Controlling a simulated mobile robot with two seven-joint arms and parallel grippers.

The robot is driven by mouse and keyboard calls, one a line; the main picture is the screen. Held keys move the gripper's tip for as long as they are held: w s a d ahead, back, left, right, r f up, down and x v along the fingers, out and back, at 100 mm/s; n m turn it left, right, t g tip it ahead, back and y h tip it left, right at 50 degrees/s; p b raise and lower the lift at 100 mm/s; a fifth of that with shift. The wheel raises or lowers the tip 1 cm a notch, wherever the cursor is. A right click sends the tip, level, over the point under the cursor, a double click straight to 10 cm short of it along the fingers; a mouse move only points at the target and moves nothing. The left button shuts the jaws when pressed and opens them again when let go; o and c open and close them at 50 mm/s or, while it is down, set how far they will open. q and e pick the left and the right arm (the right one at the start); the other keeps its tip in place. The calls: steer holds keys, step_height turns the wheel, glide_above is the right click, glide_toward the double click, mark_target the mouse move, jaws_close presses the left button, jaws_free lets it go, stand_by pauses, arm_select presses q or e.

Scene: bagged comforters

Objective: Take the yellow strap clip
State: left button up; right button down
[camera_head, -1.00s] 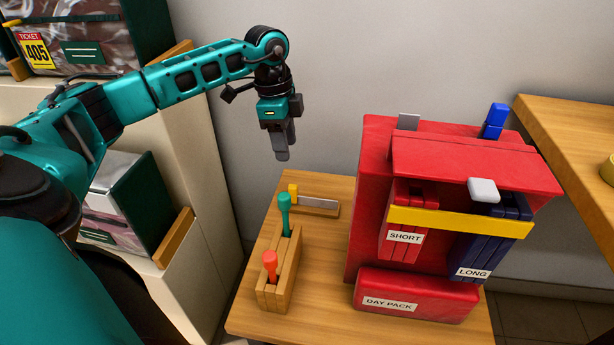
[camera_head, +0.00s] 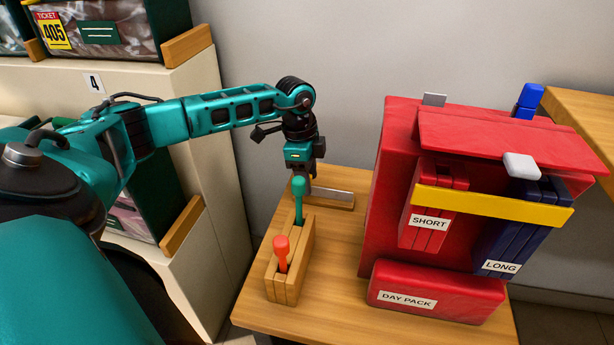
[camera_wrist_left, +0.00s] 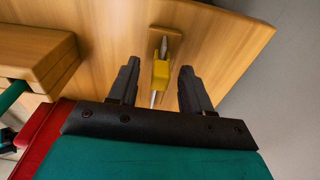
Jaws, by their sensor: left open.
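The yellow strap clip (camera_wrist_left: 160,74) shows in the left wrist view on a thin metal bar, which stands over a wooden base (camera_wrist_left: 177,36). It lies between the two dark fingers of my open left gripper (camera_wrist_left: 159,68), with a gap on each side. In the head view my left gripper (camera_head: 312,174) points down over the left end of the metal bar (camera_head: 334,195), and gripper and green handle hide most of the clip there. My right gripper is not in view.
A wooden holder (camera_head: 291,268) with a green handle (camera_head: 298,187) and a red handle (camera_head: 282,246) stands just in front of the left gripper. A large red pack (camera_head: 392,200) with a yellow strap (camera_head: 490,205) fills the table's right side. A wall is behind.

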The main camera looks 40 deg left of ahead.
arm_select(q)
steer(key=shift+c, duration=0.6)
steer(key=c, duration=0.6)
jaws_close()
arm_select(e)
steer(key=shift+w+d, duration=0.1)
arm_select(q)
steer(key=shift+r, duration=0.1)
